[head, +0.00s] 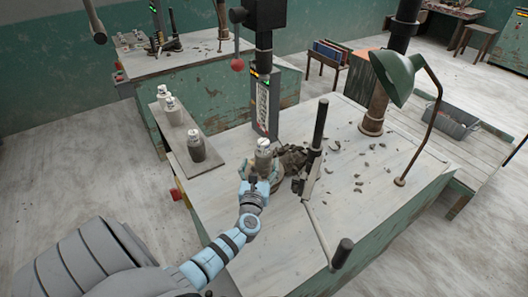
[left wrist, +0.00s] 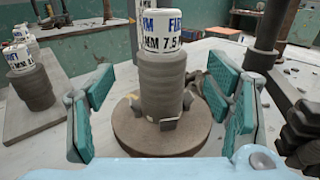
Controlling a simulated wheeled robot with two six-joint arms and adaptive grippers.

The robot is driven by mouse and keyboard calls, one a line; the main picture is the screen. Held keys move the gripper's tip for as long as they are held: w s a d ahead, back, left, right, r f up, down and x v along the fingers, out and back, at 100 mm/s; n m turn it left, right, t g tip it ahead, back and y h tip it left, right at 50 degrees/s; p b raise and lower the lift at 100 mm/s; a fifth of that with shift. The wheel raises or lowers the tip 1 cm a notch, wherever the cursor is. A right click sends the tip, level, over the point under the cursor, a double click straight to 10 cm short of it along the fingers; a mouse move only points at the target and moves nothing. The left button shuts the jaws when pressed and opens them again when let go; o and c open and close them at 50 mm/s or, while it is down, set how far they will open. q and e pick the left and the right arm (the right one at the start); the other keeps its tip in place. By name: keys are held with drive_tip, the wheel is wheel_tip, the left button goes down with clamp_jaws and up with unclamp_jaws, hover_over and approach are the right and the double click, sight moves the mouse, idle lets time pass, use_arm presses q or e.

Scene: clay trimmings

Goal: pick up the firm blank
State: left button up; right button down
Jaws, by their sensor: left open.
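The firm blank is a grey clay cylinder (left wrist: 162,85) with a white labelled top that begins "FI" and shows "MM 7.5". It stands upright on a round brown disc (left wrist: 138,137), held by small tabs at its foot. In the head view the blank (head: 263,151) stands on the worktable at the foot of a dark column. My left gripper (left wrist: 162,103) is open, with its teal pads to either side of the blank and visible gaps on both sides. In the head view the left gripper (head: 256,177) is right in front of the blank. My right gripper is not in view.
Several similar capped blanks (head: 196,146) stand on a board (head: 183,157) to the left. A dark heap of clay (head: 292,160) and a black-handled lever (head: 319,124) are close on the right. A green lamp (head: 398,76) stands further right among scattered trimmings.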

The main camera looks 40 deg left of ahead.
sight(264, 154)
use_arm(q)
drive_tip(key=x, duration=0.2)
drive_tip(key=b+x, duration=0.1)
drive_tip(key=x, duration=0.1)
drive_tip(key=f+x, duration=0.1)
drive_tip(key=x, duration=0.1)
drive_tip(key=shift+w+d, duration=0.15)
drive_tip(key=shift+w, duration=0.2)
drive_tip(key=shift+r, duration=0.2)
drive_tip(key=shift+c, duration=0.3)
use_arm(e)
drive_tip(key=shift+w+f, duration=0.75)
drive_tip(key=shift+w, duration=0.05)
use_arm(q)
drive_tip(key=c, duration=0.3)
clamp_jaws()
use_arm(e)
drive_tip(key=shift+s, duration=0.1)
